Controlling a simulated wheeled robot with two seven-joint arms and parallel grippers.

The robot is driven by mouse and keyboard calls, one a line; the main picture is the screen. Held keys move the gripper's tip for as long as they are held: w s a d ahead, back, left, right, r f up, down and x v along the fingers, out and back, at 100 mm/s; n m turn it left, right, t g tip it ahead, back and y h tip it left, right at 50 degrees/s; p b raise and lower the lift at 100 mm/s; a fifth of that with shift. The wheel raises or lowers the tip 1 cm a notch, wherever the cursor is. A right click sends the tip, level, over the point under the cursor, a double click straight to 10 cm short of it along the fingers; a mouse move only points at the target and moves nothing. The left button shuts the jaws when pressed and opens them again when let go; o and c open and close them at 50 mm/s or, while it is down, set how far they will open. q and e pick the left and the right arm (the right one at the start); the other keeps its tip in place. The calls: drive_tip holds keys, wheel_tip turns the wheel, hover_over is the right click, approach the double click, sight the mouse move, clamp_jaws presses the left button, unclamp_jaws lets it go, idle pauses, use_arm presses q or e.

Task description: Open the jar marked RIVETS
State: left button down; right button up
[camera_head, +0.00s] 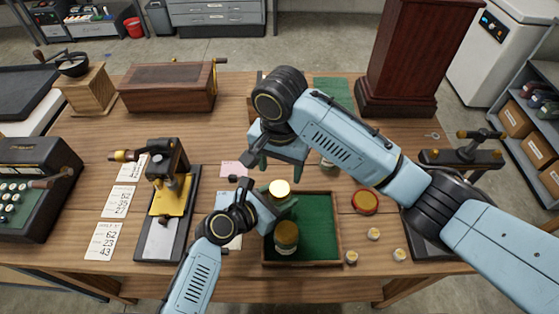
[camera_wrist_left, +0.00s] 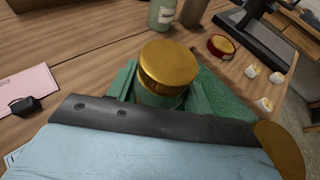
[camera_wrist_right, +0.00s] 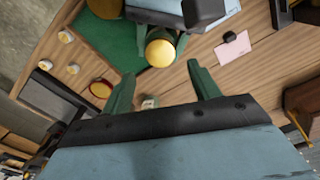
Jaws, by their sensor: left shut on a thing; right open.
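My left gripper (camera_wrist_left: 158,95) is shut on a jar with a gold lid (camera_wrist_left: 168,68), at the left side of the green-lined tray (camera_head: 341,230). The lid is on the jar, and the jar's gold top also shows in the head view (camera_head: 280,188) and the right wrist view (camera_wrist_right: 160,53). No RIVETS mark is readable. My right gripper (camera_wrist_right: 161,86) is open and empty, above the table behind the tray; its own arm partly hides it in the head view. A second jar (camera_head: 287,236) stands in the tray. Another jar (camera_head: 328,166) stands behind it.
A red-rimmed round tin (camera_head: 365,202) and several small pale-topped pieces (camera_head: 374,234) lie right of the tray. A pink card (camera_head: 234,169) lies left of the jars. A press (camera_head: 170,200) stands left, a wooden box (camera_head: 168,87) back left, a dark cabinet (camera_head: 418,55) back right.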

sight(280, 188)
wheel_tip(280, 188, down, 6)
drive_tip(key=shift+f, duration=0.25)
drive_tip(key=c, duration=1)
drive_tip(key=shift+n, duration=1.8)
drive_tip(key=o, duration=1.1)
drive_tip(key=shift+r, duration=0.1)
